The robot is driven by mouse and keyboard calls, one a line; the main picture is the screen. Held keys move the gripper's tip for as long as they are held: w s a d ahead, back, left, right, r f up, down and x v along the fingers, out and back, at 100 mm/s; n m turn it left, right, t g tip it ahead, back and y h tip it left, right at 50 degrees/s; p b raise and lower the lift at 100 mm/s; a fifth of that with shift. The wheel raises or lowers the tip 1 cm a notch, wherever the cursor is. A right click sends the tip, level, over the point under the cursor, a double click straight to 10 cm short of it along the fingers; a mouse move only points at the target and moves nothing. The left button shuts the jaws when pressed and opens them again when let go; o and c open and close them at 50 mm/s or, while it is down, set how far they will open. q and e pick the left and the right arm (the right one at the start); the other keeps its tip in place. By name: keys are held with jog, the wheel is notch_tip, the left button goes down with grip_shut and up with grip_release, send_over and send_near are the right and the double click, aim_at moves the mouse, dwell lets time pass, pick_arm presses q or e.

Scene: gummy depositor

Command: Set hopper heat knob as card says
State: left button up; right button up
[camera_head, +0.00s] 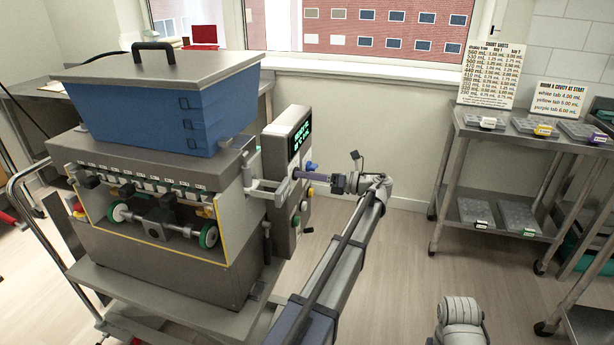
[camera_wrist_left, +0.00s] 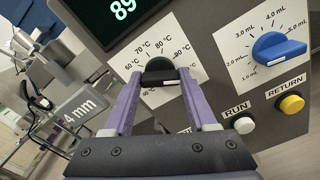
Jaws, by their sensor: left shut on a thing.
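The hopper heat knob (camera_wrist_left: 158,70) is black and sits on a white dial (camera_wrist_left: 145,52) marked in °C, with 60, 70, 80 and 90 readable. My left gripper (camera_wrist_left: 160,76) has its two purple fingers shut on this knob, one on each side. Its pointer's exact setting is hard to tell behind the fingers. In the head view my left gripper (camera_head: 299,175) reaches the side of the control panel (camera_head: 290,205), and the knob is hidden there. The display (camera_wrist_left: 118,12) shows 89 in green. My right gripper is out of view.
A blue volume knob (camera_wrist_left: 278,47) in mL is right of the heat dial. Below are a white RUN button (camera_wrist_left: 244,125) and a yellow RETURN button (camera_wrist_left: 291,103). The blue hopper (camera_head: 160,110) tops the machine. Two printed cards (camera_head: 492,74) (camera_head: 558,100) stand on the right cart.

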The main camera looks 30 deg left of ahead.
pick_arm(q)
jog(key=shift+f, duration=0.1)
dwell(0.4)
jog(key=o, duration=1.4)
jog(key=shift+c, duration=0.2)
jog(key=v, duration=0.7)
jog(key=shift+d, duration=0.4)
jog(key=shift+w, duration=0.1)
